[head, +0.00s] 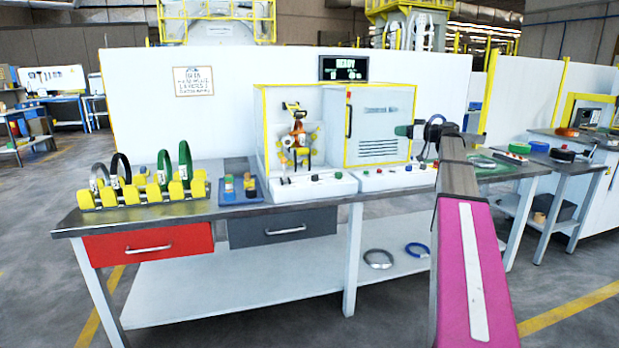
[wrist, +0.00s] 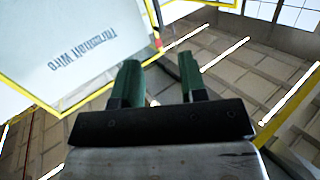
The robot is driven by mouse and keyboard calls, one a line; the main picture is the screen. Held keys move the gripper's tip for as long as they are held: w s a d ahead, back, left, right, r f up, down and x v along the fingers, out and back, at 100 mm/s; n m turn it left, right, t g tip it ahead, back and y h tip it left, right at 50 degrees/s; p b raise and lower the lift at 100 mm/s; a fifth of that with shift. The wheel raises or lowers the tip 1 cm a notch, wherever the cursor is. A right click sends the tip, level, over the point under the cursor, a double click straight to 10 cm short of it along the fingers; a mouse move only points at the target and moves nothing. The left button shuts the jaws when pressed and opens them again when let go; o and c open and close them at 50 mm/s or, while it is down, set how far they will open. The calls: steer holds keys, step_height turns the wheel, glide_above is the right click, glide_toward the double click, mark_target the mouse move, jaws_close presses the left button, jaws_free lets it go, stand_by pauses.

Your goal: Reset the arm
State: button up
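My arm, with its magenta link, rises at the right of the head view. My gripper (head: 402,131) is up in front of the wrapping machine's right side and points left. In the wrist view its two green fingers (wrist: 159,78) stand apart with nothing between them. The wrapping machine (head: 379,122), a white cabinet with yellow edges, stands behind; its lettered panel (wrist: 85,45) fills the upper left of the wrist view. A small orange and black device (head: 298,135) stands in its open left bay. A rack (head: 140,196) with yellow rollers holds grey, black and green coils at the left.
The workbench (head: 240,208) carries a blue tray (head: 241,190) with small rolls and control boxes with buttons (head: 310,187). Grey and blue rings (head: 378,258) lie on the lower shelf. A side table (head: 510,165) stands at right. A display (head: 343,68) hangs above the machine.

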steer(key=s+a+f+m+g+h, duration=0.2)
steer(key=s+a+f, duration=0.2)
steer(key=f, duration=0.6)
steer(key=s+a+f+m+g+h, duration=0.15)
steer(key=s+a+f, duration=0.3)
steer(key=f, duration=0.55)
steer(key=s+a+f+m+g+h, duration=0.2)
steer(key=s+a+f, duration=0.25)
steer(key=f, duration=0.55)
steer(key=s+a+f+m+g+h, duration=0.2)
steer(key=s+f+h, duration=0.2)
steer(key=s+f, duration=0.6)
steer(key=s+a+f+m+g+h, duration=0.1)
steer(key=s+a+f+g+h, duration=0.1)
steer(key=s+f, duration=0.8)
steer(key=s+g+h, duration=0.1)
steer(key=s, duration=0.2)
steer(key=shift+s+f+m+h, duration=0.2)
steer(key=shift+f+m+h, duration=0.1)
steer(key=shift+m+h, duration=0.05)
